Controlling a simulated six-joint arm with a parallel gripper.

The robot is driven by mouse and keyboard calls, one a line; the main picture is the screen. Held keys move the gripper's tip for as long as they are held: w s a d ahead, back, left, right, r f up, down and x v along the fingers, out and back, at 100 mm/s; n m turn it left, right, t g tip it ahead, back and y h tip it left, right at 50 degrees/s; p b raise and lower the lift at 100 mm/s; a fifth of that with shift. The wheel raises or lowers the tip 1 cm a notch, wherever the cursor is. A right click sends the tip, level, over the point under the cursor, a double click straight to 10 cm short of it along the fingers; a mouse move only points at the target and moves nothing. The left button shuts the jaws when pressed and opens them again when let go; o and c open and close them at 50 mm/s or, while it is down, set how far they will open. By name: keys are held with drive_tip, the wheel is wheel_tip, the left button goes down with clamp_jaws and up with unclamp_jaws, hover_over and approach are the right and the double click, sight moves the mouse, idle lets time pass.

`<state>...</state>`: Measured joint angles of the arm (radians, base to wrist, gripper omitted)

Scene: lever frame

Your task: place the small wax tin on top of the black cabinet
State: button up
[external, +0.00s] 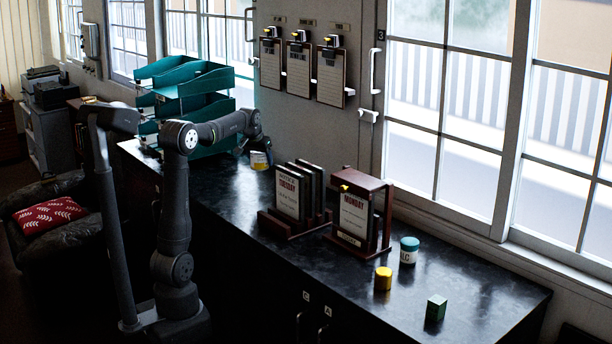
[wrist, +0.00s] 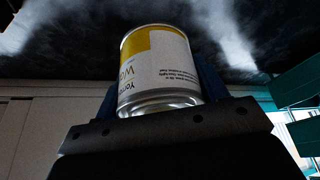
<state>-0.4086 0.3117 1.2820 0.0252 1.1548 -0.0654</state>
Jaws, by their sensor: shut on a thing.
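The small wax tin (wrist: 160,70) has a white and yellow label and a bare metal rim. My gripper (wrist: 160,108) is shut on it, with a finger on each side, and the tin fills the middle of the wrist view. In the external view the tin (external: 260,160) is at the end of my arm, beside the teal trays, partly covered by my gripper (external: 258,149). The black cabinet (external: 460,275) is long, with a dark glossy top. The tin appears over its back left part; I cannot tell whether it touches the top.
Teal stacked trays (external: 190,85) stand left of the tin. A wooden rack of signs (external: 290,195) and a Monday sign stand (external: 355,215) are to its right. Further right are a white-and-teal jar (external: 409,250), a yellow cylinder (external: 383,278) and a green cube (external: 436,308). Clipboards (external: 299,73) hang behind.

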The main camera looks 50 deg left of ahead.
drive_tip(key=a+f, duration=0.2)
drive_tip(key=a, duration=0.2)
drive_tip(key=a+f, duration=0.2)
drive_tip(key=a, duration=0.2)
drive_tip(key=a+f, duration=0.3)
drive_tip(key=a, duration=0.1)
drive_tip(key=shift+s, duration=0.1)
drive_tip(key=shift+f, duration=1.95)
drive_tip(key=shift+f, duration=0.1)
drive_tip(key=o, duration=1.2)
drive_tip(key=shift+f, duration=0.1)
drive_tip(key=v, duration=1.2)
drive_tip(key=shift+r, duration=0.2)
drive_tip(key=shift+f, duration=0.1)
